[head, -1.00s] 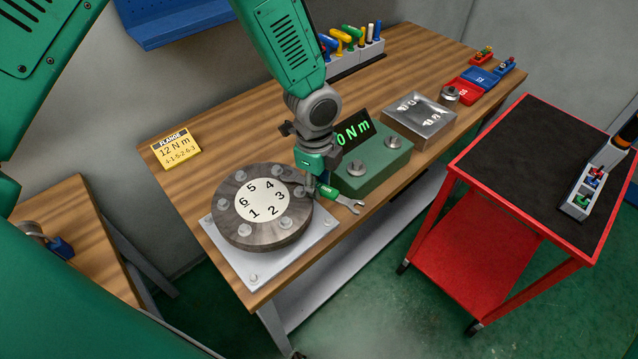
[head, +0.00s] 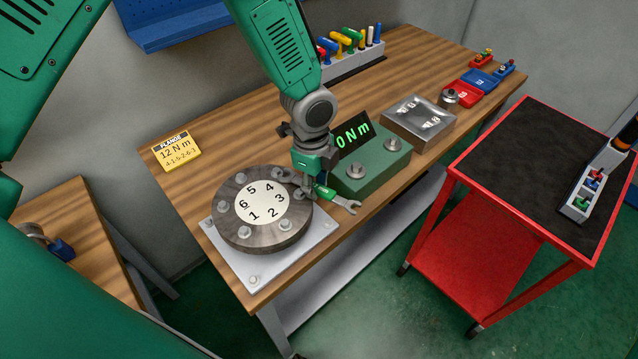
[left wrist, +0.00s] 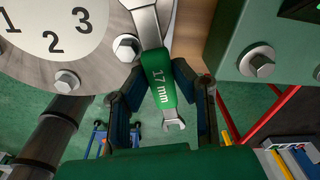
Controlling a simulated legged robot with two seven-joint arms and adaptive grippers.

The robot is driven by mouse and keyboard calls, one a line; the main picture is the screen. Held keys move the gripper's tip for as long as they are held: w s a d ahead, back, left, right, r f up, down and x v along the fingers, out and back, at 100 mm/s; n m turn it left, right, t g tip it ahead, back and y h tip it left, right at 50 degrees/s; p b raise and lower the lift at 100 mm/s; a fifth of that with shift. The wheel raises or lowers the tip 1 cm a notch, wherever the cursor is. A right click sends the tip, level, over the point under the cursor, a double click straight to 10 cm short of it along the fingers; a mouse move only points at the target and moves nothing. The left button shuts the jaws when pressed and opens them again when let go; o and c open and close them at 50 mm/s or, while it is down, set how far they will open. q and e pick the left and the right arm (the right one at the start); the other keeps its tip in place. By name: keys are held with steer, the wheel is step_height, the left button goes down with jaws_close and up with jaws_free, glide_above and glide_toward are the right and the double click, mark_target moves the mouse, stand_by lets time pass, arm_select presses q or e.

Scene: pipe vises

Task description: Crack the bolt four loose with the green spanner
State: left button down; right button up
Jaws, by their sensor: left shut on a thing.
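The round metal flange (head: 232,236) carries several bolts around a white dial numbered 1 to 6. My left gripper (head: 313,187) is shut on the green handle of the spanner (head: 325,192), at the flange's right side. In the left wrist view the handle (left wrist: 158,85) reads 17 mm and sits between the fingers. One open end (left wrist: 174,124) hangs free; the shaft runs past the bolt beside number 3 (left wrist: 126,46) and leaves the top of the picture. Bolt four and the far jaw are largely hidden in the head view, so their contact cannot be told. My right gripper is not in view.
A green box (head: 372,165) with bolts and a "0 Nm" readout (head: 353,134) stands close right of the gripper. A yellow card (head: 176,150) reads 12 N m. Behind are a metal block (head: 418,121) and a tool rack (head: 352,60). A red cart (head: 520,170) stands right.

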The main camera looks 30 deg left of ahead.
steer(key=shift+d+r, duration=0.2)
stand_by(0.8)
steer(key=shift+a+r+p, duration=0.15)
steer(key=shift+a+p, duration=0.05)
steer(key=shift+p, duration=0.1)
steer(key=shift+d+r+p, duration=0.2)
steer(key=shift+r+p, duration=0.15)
steer(key=shift+p, duration=0.05)
stand_by(2.1)
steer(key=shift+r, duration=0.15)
stand_by(2.2)
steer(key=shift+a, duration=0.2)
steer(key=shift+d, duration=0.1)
